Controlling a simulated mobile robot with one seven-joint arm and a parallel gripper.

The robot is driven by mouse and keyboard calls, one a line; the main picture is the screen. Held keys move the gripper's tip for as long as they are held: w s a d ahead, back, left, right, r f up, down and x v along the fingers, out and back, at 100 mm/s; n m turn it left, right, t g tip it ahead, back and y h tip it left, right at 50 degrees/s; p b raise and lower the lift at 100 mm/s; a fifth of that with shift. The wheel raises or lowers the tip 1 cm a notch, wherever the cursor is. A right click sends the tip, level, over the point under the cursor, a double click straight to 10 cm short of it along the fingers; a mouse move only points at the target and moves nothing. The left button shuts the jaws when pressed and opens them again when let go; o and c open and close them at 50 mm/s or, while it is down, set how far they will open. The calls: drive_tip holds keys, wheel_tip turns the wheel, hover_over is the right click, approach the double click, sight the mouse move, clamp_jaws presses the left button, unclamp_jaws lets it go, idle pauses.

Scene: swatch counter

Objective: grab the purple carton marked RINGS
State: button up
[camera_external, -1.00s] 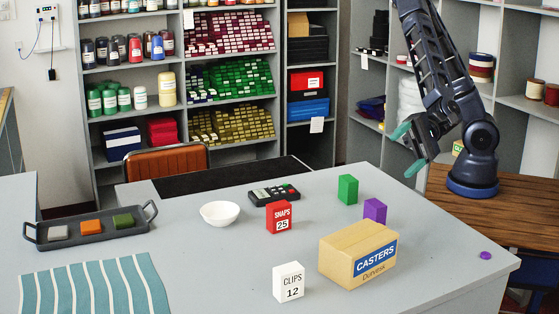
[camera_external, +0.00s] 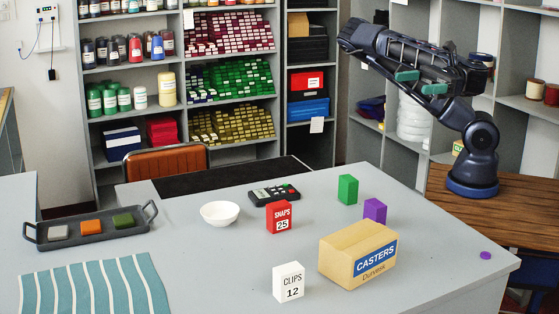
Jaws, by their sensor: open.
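A small purple carton (camera_external: 375,210) stands upright on the grey counter (camera_external: 225,262), toward its right side. No RINGS marking is visible on the faces I see. It stands just behind the cardboard CASTERS box (camera_external: 341,254), and to the front right of a green carton (camera_external: 348,189). My gripper (camera_external: 420,82), with teal fingertips, is open and empty. It is raised well above the counter, above and behind the purple carton and apart from it.
A red SNAPS carton (camera_external: 279,217), a white CLIPS carton (camera_external: 289,282), a white bowl (camera_external: 220,213) and a black remote-like device (camera_external: 274,193) stand on the counter. A dark tray (camera_external: 48,239) with swatches is at left. A purple disc (camera_external: 486,255) lies near the right edge.

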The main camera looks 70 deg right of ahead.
drive_tip(key=d+m, duration=0.2)
approach(370, 211)
drive_tip(key=shift+s+r+t+h, duration=0.3)
drive_tip(key=shift+s+r+h, duration=0.1)
drive_tip(key=shift+s, duration=0.2)
drive_tip(key=shift+w+a+f, duration=0.15)
drive_tip(key=shift+f, duration=0.1)
drive_tip(key=x, duration=1)
drive_tip(key=shift+w+a+f, duration=0.1)
drive_tip(key=shift+w, duration=0.2)
drive_tip(key=shift+c, duration=0.2)
drive_tip(key=c, duration=1)
